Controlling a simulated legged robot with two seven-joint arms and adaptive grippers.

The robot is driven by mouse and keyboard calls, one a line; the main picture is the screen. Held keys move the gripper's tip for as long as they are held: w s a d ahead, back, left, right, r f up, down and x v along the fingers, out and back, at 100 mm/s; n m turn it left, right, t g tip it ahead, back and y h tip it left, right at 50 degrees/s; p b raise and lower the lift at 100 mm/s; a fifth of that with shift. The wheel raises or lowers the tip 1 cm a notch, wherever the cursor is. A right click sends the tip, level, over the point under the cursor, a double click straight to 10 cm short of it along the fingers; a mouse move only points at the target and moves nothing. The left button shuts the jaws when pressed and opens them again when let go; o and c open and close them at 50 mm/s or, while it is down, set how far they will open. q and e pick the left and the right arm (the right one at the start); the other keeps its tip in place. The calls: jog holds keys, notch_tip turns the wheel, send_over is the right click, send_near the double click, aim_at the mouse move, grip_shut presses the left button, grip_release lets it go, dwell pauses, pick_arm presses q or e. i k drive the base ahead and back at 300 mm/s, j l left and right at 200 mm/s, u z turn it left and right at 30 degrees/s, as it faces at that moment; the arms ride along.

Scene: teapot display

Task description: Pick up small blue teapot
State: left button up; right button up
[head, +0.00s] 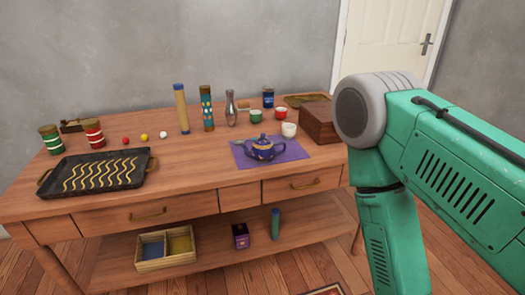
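The small blue teapot (263,149) stands upright on a purple mat (293,152) near the front of the wooden table (185,172), right of its middle. It is dark blue with yellowish markings, its spout to the left and its handle to the right. Nothing touches it from above. My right arm, green with a grey joint, fills the right side of the head view, to the right of the teapot. Its gripper is out of the picture. My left arm and gripper are not in view.
A dark tray (95,174) lies at the table's left. A white cup (289,129) and a wooden box (321,122) stand behind and right of the teapot. Bottles and balls stand farther back. Table in front of the mat is clear. A basket (167,246) sits on the lower shelf.

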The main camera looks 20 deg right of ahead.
aim_at(262, 149)
jog(key=i+j, duration=0.2)
jog(key=i+j+z, duration=0.75)
jog(key=k, duration=0.05)
